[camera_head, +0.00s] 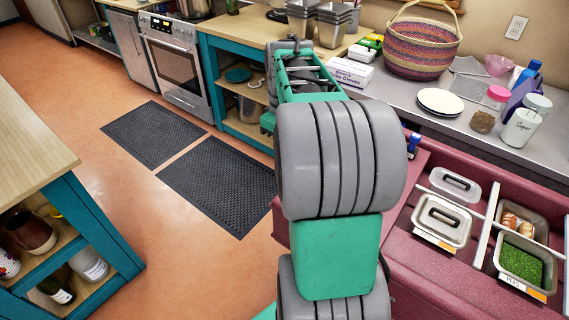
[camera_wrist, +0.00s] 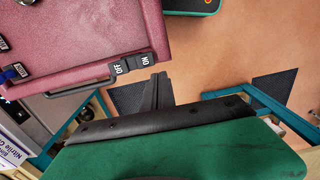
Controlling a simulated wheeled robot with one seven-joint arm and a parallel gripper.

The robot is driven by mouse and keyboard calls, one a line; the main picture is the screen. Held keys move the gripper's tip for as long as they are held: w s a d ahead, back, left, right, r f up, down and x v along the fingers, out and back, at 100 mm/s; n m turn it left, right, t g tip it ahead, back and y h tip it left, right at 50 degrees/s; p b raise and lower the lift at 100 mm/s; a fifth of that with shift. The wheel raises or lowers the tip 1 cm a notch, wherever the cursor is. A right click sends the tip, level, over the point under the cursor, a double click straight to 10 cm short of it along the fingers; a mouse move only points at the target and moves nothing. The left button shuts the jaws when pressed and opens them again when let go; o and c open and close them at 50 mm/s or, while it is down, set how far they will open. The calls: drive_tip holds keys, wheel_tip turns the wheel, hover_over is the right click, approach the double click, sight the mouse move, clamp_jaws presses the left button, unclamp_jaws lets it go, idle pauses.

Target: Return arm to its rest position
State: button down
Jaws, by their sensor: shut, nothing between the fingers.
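My arm (camera_head: 338,165) rises through the middle of the head view, green and grey, bent in front of the counter. Its far end points toward the back counter, and the fingertips cannot be made out there. In the wrist view my gripper (camera_wrist: 160,88) shows as dark fingers closed together beyond the green and black wrist body. Nothing is held between them. They are close to the lower edge of a maroon serving unit (camera_wrist: 90,35) with an ON/OFF switch (camera_wrist: 133,63) and a dark handle.
The maroon unit (camera_head: 440,280) with lidded metal pans stands at right. The steel counter holds a woven basket (camera_head: 422,45), plates (camera_head: 440,101) and jars. A wooden-topped island (camera_head: 30,130) is at left. The floor with two dark mats (camera_head: 222,183) is clear.

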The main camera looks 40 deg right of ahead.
drive_tip(key=shift+a+r, duration=0.1)
drive_tip(key=shift+r, duration=0.15)
drive_tip(key=s+a+f+m, duration=0.4)
drive_tip(key=s+f+m, duration=0.1)
drive_tip(key=f+m, duration=0.3)
drive_tip(key=s+a+r+n+t, duration=0.1)
drive_tip(key=a+r+n+t, duration=0.1)
drive_tip(key=a, duration=0.7)
drive_tip(key=s+a+r+n+t, duration=0.1)
drive_tip(key=a+r+n, duration=0.2)
drive_tip(key=a, duration=0.6)
drive_tip(key=shift+s+r+t, duration=0.2)
drive_tip(key=shift+t, duration=0.2)
